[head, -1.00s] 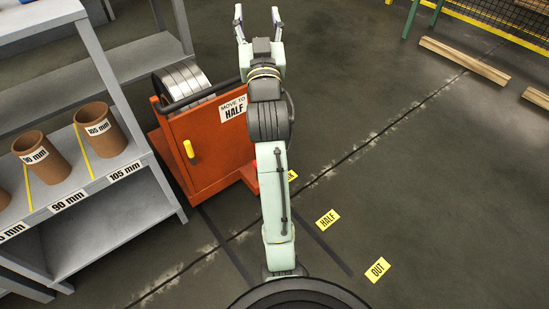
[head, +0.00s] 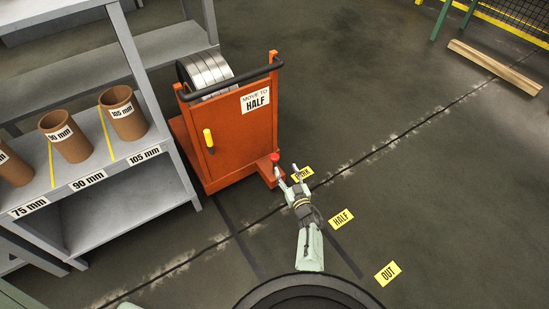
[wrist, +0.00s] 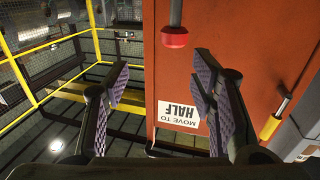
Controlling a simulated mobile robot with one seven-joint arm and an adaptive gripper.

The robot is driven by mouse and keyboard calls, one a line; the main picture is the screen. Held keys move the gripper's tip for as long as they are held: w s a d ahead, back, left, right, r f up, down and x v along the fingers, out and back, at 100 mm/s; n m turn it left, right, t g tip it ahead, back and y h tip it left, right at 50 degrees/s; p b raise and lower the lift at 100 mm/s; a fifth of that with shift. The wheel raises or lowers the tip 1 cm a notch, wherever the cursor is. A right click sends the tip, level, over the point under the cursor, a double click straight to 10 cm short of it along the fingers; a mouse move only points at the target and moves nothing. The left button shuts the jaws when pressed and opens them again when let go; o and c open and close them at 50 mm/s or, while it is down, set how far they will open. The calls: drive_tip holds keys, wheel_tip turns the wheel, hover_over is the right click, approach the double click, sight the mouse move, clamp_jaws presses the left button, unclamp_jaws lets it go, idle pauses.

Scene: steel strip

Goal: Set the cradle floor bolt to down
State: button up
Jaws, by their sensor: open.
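The cradle is an orange cart (head: 228,140) carrying a steel strip coil (head: 205,70). Its floor bolt has a red knob (head: 274,157) at the cart's lower right corner in the head view. In the wrist view the red knob (wrist: 174,38) hangs on a dark rod at the top, as that picture is upside down. My gripper (head: 287,172) is open and empty, just to the lower right of the knob in the head view. In the wrist view its fingers (wrist: 164,82) stand apart, with the knob beyond them. The bolt's lower end is hidden.
A yellow handle (head: 208,140) is on the cart's front. Floor labels HALF (head: 341,219) and OUT (head: 387,273) lie along dark track lines, with a partly covered label by my gripper. A grey shelf (head: 120,165) with cardboard tubes stands left.

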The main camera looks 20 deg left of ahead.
sight(276, 161)
drive_tip(key=shift+g+y, duration=0.3)
drive_tip(key=shift+y, duration=0.1)
drive_tip(key=b+x, duration=0.2)
drive_tip(key=x, duration=0.1)
drive_tip(key=f+b+x, duration=0.1)
drive_tip(key=b+x, duration=0.1)
drive_tip(key=x, duration=0.1)
drive_tip(key=s+a+b+x, duration=0.1)
drive_tip(key=b+x, duration=0.2)
drive_tip(key=shift+f, duration=0.35)
drive_tip(key=shift+w+a+r, duration=0.15)
drive_tip(key=shift+w+a, duration=0.15)
drive_tip(key=shift+w, duration=0.05)
drive_tip(key=shift+c, duration=0.6)
clamp_jaws()
